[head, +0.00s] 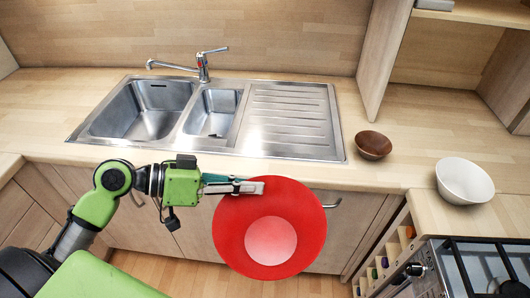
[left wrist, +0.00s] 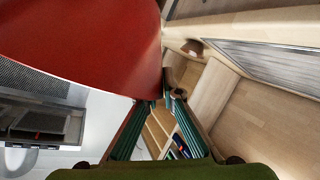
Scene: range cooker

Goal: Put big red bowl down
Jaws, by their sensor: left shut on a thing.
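The big red bowl (head: 309,222) hangs in front of the counter edge in the head view, with its open side and paler round centre facing the camera. My left gripper (head: 250,187) is shut on the bowl's rim at its upper left. In the left wrist view the bowl (left wrist: 85,45) fills the upper left, its rim between the fingertips of my left gripper (left wrist: 162,95). The bowl is clear of the countertop (head: 395,185). My right gripper is in neither view.
A steel sink (head: 150,112) with a ribbed drainboard (head: 290,115) is set in the counter. A small brown bowl (head: 373,145) and a white bowl (head: 464,181) stand right of it. A gas cooker (head: 485,268) is at the lower right. Bare counter lies between the two bowls.

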